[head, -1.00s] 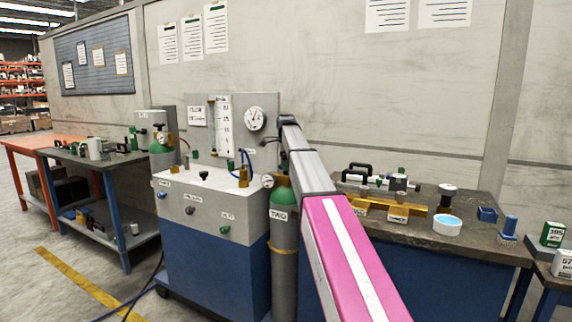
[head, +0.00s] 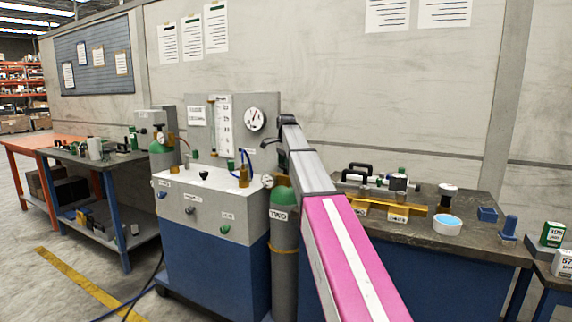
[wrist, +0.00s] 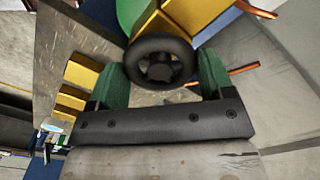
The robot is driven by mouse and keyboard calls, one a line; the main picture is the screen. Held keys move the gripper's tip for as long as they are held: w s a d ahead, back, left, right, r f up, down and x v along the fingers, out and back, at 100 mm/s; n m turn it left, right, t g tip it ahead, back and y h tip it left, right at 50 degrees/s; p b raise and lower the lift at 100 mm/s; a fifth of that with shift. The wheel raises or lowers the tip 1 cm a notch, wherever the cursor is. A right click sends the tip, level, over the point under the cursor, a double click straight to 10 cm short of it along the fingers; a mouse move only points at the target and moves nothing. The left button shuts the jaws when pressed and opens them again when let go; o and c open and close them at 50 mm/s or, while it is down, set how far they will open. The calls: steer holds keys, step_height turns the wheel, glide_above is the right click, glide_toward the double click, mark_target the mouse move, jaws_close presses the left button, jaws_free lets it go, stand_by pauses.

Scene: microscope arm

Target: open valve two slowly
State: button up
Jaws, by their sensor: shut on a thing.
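Gas cylinder two (head: 284,240), grey with a green shoulder and a "TWO" label, stands upright at the right side of the grey and blue cabinet. My arm crosses in front of its top, so its valve is hidden in the head view. In the wrist view a black round handwheel (wrist: 164,41) sits on a brass valve body (wrist: 152,17). The cylinder's green shoulder (wrist: 129,11) shows behind it. My gripper (wrist: 161,70) has its green fingers on either side of the handwheel and is shut on it.
A small gauge (head: 267,181) sits beside the cylinder's top. A larger dial (head: 254,119) is on the panel above the cabinet (head: 208,230). Another green-topped cylinder (head: 161,158) stands to the left. The right bench (head: 470,235) holds brass blocks and a white dish (head: 447,224).

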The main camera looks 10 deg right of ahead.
steer(key=shift+n, duration=0.4)
steer(key=o, duration=0.9)
steer(key=shift+r, duration=0.1)
step_height(320, 180, up, 11)
steer(key=shift+f, duration=0.15)
